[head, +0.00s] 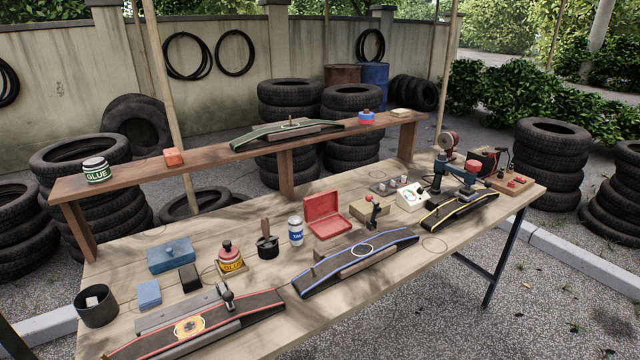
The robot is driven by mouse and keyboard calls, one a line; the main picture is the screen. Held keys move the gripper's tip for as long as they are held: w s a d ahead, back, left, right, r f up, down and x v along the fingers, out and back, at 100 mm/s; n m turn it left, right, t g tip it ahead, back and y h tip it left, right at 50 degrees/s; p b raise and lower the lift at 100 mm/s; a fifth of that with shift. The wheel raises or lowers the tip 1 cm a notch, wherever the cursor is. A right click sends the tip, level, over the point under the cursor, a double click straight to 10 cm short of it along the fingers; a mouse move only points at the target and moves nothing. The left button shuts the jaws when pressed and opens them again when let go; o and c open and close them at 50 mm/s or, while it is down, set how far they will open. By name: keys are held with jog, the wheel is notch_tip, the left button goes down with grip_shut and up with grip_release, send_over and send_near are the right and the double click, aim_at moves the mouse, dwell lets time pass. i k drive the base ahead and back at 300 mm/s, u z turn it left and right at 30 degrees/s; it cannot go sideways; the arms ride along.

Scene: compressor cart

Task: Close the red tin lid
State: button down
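The red tin (331,226) sits on the wooden workbench, right of the middle of the head view. Its red lid (321,204) stands open, raised at the back of the tin and facing the front. My gripper is not in view.
A white and blue can (296,231) stands close left of the tin. A tan box (370,208) and a small black tool with a red knob (374,208) stand close right. A blue-edged tyre strip (354,262) lies in front. A raised wooden shelf (225,165) runs behind.

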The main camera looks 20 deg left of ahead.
aim_at(318, 206)
jog(key=u, duration=0.5)
jog(key=i, duration=0.85)
jog(key=u, duration=0.65)
